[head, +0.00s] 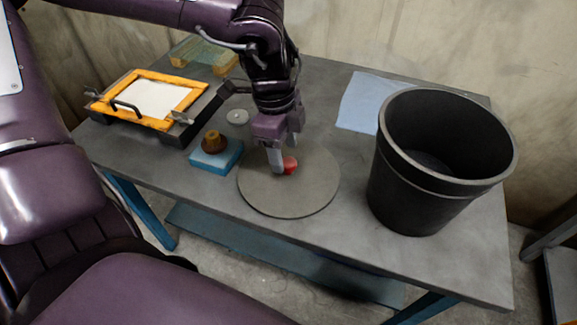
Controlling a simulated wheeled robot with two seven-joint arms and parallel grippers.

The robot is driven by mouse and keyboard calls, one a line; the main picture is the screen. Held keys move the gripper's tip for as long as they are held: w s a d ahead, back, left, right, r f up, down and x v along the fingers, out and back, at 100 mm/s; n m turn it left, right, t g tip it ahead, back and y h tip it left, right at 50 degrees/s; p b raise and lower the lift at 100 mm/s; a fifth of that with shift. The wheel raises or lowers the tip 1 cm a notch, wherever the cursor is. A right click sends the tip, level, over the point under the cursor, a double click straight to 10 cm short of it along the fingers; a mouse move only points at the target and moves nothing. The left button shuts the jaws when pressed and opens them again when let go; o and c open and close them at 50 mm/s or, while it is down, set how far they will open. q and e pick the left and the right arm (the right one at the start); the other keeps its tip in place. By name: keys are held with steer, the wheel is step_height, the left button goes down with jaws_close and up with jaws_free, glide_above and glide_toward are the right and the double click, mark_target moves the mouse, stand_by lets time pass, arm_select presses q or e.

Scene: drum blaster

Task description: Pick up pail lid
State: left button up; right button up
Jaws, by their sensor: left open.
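The pail lid (283,198) is a flat grey disc lying on the table. A small red knob (290,165) stands near its middle. My left gripper (285,168) points down over the lid, its fingers at the red knob, one on its left and one partly behind it. The fingers are open; I cannot tell whether they touch the knob. The black pail (405,195) stands upright and open at the right of the table. My right gripper is not in the picture.
A grey table (340,240) carries everything. An orange frame (150,123) on a dark base is at the left. A blue block (213,165) with a brown knob sits just left of the lid. A light blue cloth (358,103) lies behind the pail. The table front is clear.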

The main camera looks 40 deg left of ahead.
mark_target(288, 161)
arm_select(q)
steer(key=f, duration=0.3)
steer(key=shift+w+d+f, duration=0.25)
steer(key=shift+d+f, duration=0.05)
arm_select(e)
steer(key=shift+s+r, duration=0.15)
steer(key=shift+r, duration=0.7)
arm_select(q)
steer(key=c, duration=0.9)
steer(key=shift+c, duration=0.7)
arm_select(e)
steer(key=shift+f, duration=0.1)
arm_select(q)
steer(key=shift+r, duration=0.15)
